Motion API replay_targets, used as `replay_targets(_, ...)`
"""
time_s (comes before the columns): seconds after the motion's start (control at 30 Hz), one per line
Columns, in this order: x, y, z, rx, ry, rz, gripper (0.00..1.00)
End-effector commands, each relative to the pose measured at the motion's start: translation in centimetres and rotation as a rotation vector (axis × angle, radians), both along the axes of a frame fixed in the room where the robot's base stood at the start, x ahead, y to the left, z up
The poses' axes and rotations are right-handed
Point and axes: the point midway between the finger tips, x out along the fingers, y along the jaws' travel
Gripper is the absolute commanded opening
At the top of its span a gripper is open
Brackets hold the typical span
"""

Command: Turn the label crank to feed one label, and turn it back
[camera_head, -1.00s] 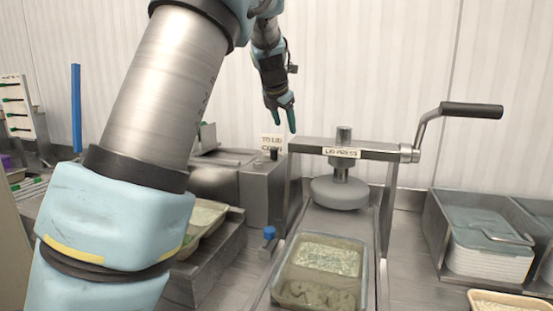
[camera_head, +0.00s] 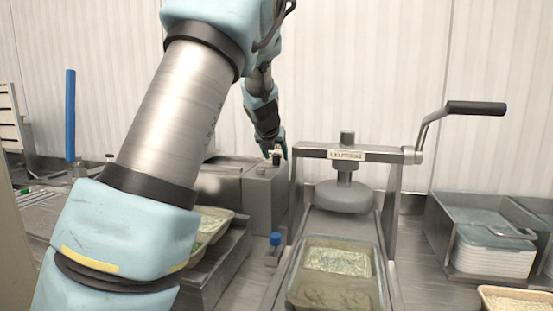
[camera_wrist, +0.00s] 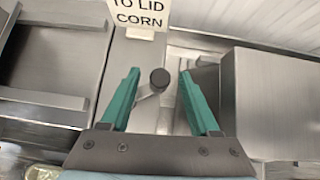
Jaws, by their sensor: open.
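The label crank shows in the wrist view as a round dark knob (camera_wrist: 160,78) on a short metal arm. My gripper (camera_wrist: 160,73) is open, with one green finger on each side of the knob. I cannot tell whether either finger touches it. In the head view my gripper (camera_head: 276,150) points down over the top of a steel box (camera_head: 265,198) at the back, left of the lid press. There the fingers largely hide the crank. A white label reading "TO LID CORN" (camera_wrist: 139,16) lies beyond the knob in the wrist view.
The lid press (camera_head: 345,154) with its black-handled crank (camera_head: 476,108) stands right of my gripper. A filled tray (camera_head: 338,270) sits under it in front. A blue-capped item (camera_head: 275,239) stands near the tray. A steel bin (camera_head: 485,238) of stacked lids is at the right.

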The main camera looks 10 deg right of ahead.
Motion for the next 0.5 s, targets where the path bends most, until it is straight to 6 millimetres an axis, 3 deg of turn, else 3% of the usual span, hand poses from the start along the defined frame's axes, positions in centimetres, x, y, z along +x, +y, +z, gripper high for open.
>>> replay_targets(0.47,0.97,-0.48,-1.05,-0.001,0.0,-0.001,0.62)
replay_targets(0.5,0.96,-0.48,-1.06,-0.001,0.0,-0.001,0.58)
